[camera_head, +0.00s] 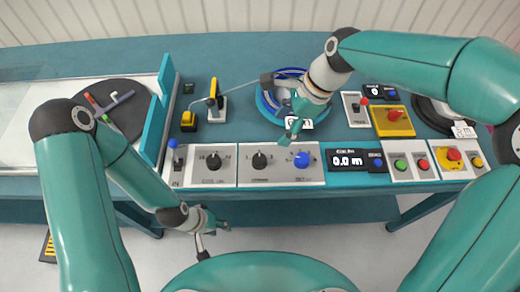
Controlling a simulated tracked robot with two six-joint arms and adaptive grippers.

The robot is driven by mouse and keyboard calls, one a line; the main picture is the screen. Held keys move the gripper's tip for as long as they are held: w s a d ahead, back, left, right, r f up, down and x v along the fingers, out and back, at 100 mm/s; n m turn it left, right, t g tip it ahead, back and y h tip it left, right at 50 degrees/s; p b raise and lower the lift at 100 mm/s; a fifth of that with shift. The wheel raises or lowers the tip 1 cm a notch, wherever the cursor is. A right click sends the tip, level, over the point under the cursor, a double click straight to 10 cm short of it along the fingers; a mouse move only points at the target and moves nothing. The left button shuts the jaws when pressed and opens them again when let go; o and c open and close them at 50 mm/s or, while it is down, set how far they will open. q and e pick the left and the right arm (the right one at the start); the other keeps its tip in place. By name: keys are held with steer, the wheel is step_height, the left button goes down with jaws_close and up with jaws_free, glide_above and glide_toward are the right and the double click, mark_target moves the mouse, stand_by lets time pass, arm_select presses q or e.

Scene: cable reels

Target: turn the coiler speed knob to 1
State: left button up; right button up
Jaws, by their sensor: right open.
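A row of control panels runs along the front of the teal bench. One panel has a black knob (213,160); the wider panel to its right has another black knob (260,161) and a blue knob (302,159). The small labels are too blurred to tell which is the coiler speed knob. My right gripper (292,128) is open above the bench, just behind the blue knob and apart from it, in front of the blue reel (264,103). My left gripper (212,230) hangs in front of the bench edge, below the knob panels; its jaw state is unclear.
A black display (347,160) reads 0.0 m. A lever panel (174,162) is at the left. A yellow-handled device (213,92) stands behind the knobs. A dark disc (112,95) lies at the left.

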mark_target(261, 159)
steer(key=x, duration=0.5)
steer(key=p+x, duration=0.1)
steer(key=x, duration=0.4)
steer(key=d+x, duration=0.1)
steer(key=x, duration=0.4)
steer(key=shift+a+f, duration=0.15)
steer(key=shift+f, duration=0.4)
